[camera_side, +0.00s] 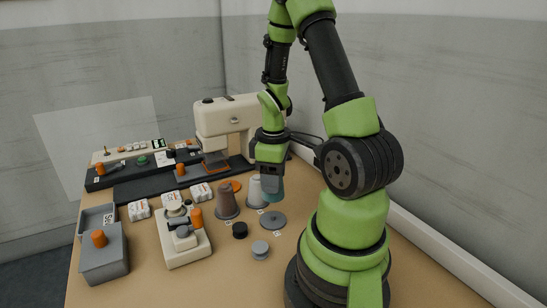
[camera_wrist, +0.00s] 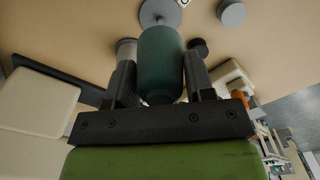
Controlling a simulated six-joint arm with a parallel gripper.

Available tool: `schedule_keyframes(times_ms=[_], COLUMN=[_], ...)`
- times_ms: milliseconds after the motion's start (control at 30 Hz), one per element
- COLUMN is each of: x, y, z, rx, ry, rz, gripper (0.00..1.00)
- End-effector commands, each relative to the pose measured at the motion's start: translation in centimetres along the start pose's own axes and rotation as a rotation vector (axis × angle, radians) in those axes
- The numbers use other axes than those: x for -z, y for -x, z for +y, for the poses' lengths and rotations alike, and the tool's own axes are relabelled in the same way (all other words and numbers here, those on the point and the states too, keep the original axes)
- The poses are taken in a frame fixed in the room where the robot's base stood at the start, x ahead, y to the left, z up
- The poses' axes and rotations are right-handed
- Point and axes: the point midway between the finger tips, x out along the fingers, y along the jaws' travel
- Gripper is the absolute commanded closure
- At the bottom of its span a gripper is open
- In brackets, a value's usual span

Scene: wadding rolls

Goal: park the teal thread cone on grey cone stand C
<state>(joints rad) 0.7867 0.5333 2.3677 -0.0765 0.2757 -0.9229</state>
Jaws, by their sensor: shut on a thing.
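The teal thread cone (camera_wrist: 160,62) is between the two fingers of my gripper (camera_wrist: 160,75) in the wrist view, and the jaws are shut on it. In the side view the cone (camera_side: 276,190) hangs below my gripper (camera_side: 269,176), partly hidden by it and appearing above the table. A grey round stand (camera_side: 272,220) with a flat disc base lies just in front of the cone in the side view. It also shows beyond the cone's far end in the wrist view (camera_wrist: 158,14). Its small tag is too small to read, so I cannot tell its letter.
A brown cone (camera_side: 227,202) and a pale grey cone (camera_side: 256,193) stand close to the left of the held cone. A sewing machine (camera_side: 228,115) stands behind.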

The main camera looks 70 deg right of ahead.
Motion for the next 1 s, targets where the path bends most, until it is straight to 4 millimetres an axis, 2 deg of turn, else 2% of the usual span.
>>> schedule_keyframes(times_ms=[600,1000], x=[0.0,0.0], y=[-4.5,-4.9], z=[0.0,0.0], rx=[0.0,-0.002], ry=[0.001,0.001], rz=[-0.001,0.001], gripper=[0.77,0.77])
